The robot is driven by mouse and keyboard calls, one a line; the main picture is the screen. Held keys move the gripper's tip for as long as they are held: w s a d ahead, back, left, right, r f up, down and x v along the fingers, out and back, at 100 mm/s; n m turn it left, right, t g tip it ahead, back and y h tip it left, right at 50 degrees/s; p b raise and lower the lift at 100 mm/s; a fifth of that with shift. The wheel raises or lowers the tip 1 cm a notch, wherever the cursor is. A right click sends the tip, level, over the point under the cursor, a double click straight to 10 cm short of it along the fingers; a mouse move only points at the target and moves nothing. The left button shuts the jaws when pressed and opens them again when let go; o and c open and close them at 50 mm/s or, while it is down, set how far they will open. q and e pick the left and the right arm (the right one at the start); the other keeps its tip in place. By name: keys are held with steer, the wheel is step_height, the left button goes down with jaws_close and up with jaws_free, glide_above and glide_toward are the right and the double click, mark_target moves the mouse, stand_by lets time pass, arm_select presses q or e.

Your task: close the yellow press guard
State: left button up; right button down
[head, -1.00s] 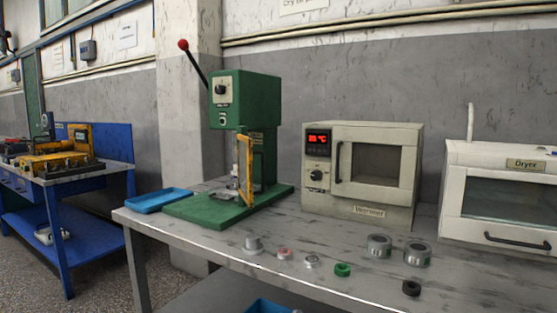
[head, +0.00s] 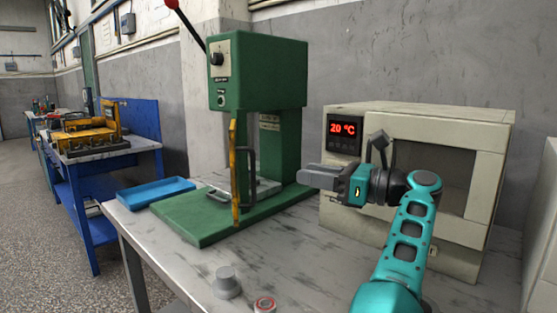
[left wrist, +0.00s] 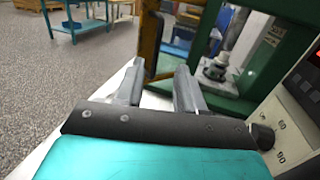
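The green press (head: 258,75) stands on the workbench. Its yellow guard (head: 235,172) shows nearly edge-on as a narrow upright frame at the press's front, swung out so the work area behind it is exposed. My left gripper (head: 312,176) is right of the press, in front of the oven, pointing left toward the guard and apart from it. In the left wrist view the fingers (left wrist: 157,90) are spread with nothing between them. The guard's yellow edge (left wrist: 149,40) is ahead of them, and a metal fitting (left wrist: 215,68) shows inside the press. My right gripper is out of view.
The oven (head: 488,165) with a red display stands close behind my left arm. A blue tray (head: 155,192) lies left of the press. A grey metal part (head: 227,282) and a reddish ring (head: 265,305) sit near the bench's front. The bench between them and the press is clear.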

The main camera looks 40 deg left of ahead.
arm_select(q)
steer(key=s+a, duration=0.2)
steer(key=a, duration=1)
steer(key=shift+s+a+b, duration=0.2)
steer(key=shift+s+b, duration=0.1)
steer(key=shift+r, duration=0.15)
steer(key=shift+c, duration=0.5)
jaws_close()
